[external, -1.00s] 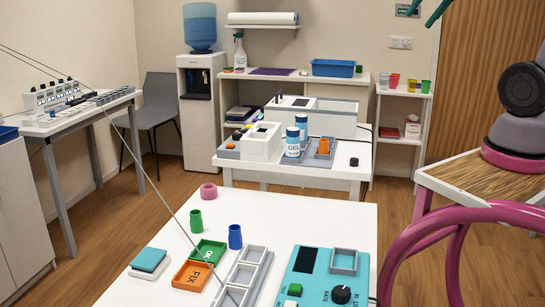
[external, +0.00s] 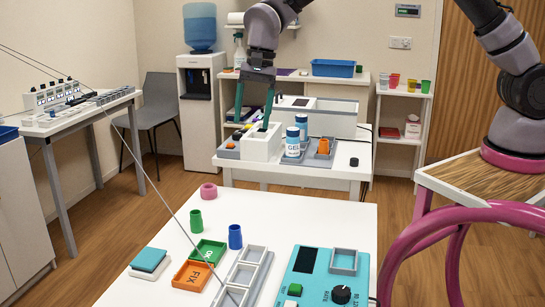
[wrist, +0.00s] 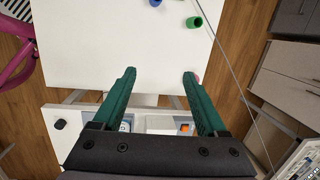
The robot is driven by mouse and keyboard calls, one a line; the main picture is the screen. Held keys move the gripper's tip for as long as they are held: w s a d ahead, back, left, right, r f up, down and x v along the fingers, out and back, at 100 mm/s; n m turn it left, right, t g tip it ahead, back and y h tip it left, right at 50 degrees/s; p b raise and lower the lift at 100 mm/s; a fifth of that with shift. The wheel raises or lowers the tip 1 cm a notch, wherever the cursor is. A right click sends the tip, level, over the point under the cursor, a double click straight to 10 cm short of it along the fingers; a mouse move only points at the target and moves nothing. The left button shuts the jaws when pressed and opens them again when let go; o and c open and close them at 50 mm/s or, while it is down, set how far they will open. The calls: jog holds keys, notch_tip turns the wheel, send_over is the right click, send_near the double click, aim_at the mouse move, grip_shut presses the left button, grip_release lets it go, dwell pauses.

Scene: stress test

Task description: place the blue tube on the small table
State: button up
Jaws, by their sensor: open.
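The blue tube (external: 235,237) stands upright on the white front table (external: 330,215), right of the green tray and apart from my gripper. In the wrist view the blue tube (wrist: 155,2) is cut by the top edge. My gripper (external: 251,124) is open, pointing down over the white back table (external: 340,160) in the external view. In the wrist view nothing is between its green fingers (wrist: 159,73). Several tables are in view; I cannot tell for certain which is the small table.
An orange tray (external: 192,275), a grey rack (external: 243,275) and a teal device (external: 320,278) lie in front. GEL bottles (external: 293,142) stand on the back table. The front table's far right is clear.

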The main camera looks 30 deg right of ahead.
jog(key=h, duration=0.1)
send_over(235, 229)
jog(key=shift+m+g, duration=0.4)
notch_tip(235, 229, down, 14)
jog(key=shift+d+r, duration=0.1)
jog(key=shift+r, duration=0.1)
jog(key=f, duration=0.5)
jog(key=shift+s+a+f, duration=0.15)
jog(key=shift+s+a, duration=0.1)
jog(key=shift+s+a+f, duration=0.1)
jog(key=shift+s+f, duration=0.05)
jog(key=shift+f, duration=1.2)
jog(key=shift+s+a+f, duration=0.1)
jog(key=shift+f, duration=1.25)
grip_shut()
